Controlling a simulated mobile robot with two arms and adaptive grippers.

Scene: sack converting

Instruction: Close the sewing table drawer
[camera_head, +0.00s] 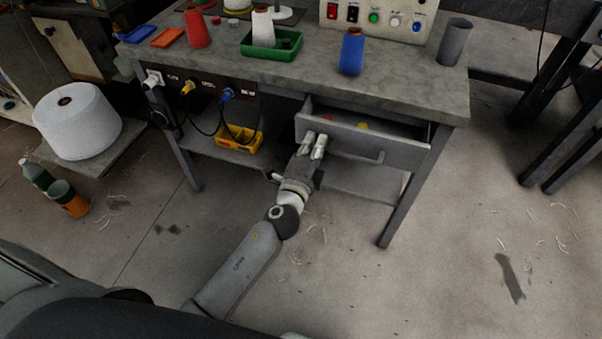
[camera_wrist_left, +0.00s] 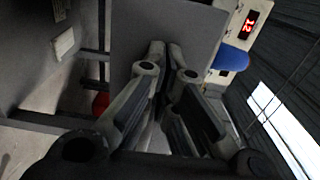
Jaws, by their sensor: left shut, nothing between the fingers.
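The sewing table drawer (camera_head: 395,151) stands open below the tabletop on the right, its inside showing from above with a small red thing and a yellow thing (camera_head: 363,126) in it. A handle (camera_head: 371,157) runs along the middle of its front. My left gripper (camera_head: 314,141) is shut and empty at the left part of the drawer front; I cannot tell if it touches. In the left wrist view the shut fingers (camera_wrist_left: 167,50) point at a flat grey panel (camera_wrist_left: 128,40), which looks like the drawer front. My right gripper is in neither view.
The sewing table (camera_head: 440,95) carries a blue cone (camera_head: 352,53), a green tray (camera_head: 257,50), a grey cup (camera_head: 454,42) and a control box (camera_head: 380,18). A yellow bin (camera_head: 240,141) sits on the lower shelf. A white roll (camera_head: 77,125) stands left. The floor in front is mostly clear.

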